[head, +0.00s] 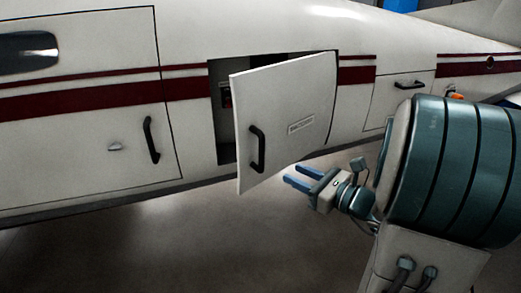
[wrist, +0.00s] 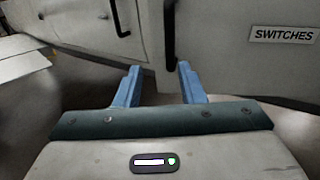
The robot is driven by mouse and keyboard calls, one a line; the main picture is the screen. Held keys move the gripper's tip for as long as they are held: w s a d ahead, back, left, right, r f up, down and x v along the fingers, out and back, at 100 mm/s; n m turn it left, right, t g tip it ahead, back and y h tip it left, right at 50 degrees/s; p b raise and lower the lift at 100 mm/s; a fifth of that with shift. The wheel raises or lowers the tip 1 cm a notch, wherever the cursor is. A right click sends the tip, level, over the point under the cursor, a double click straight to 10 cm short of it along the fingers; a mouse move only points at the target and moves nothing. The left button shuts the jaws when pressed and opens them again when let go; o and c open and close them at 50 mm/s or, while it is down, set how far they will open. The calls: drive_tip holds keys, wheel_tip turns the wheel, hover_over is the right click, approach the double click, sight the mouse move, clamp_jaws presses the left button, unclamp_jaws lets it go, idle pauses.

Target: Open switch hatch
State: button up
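The switch hatch (head: 290,95) is a white panel standing partly open, swung out from the dark opening (head: 224,135) in the white fuselage. Its black handle (head: 257,150) is near its left edge, and it also shows in the wrist view (wrist: 169,35). The "SWITCHES" label (wrist: 283,34) is right of the handle in the wrist view. My gripper (head: 288,173) is below and right of the handle, apart from it in the head view. In the wrist view my gripper's blue fingers (wrist: 160,70) are spread with nothing between them.
A larger door with a black handle (head: 151,140) is on the fuselage left of the hatch. A smaller panel with a handle (head: 409,85) is to the right. The floor (head: 190,240) below the fuselage looks clear.

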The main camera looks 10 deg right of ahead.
sight(262, 152)
drive_tip(key=shift+m+t, duration=0.4)
drive_tip(key=p+x, duration=0.1)
drive_tip(key=x, duration=0.8)
drive_tip(key=d+p+x, duration=0.1)
drive_tip(key=x, duration=0.3)
drive_tip(key=shift+w+a+p, duration=0.1)
drive_tip(key=shift+w+p, duration=0.25)
drive_tip(key=shift+w, duration=0.25)
clamp_jaws()
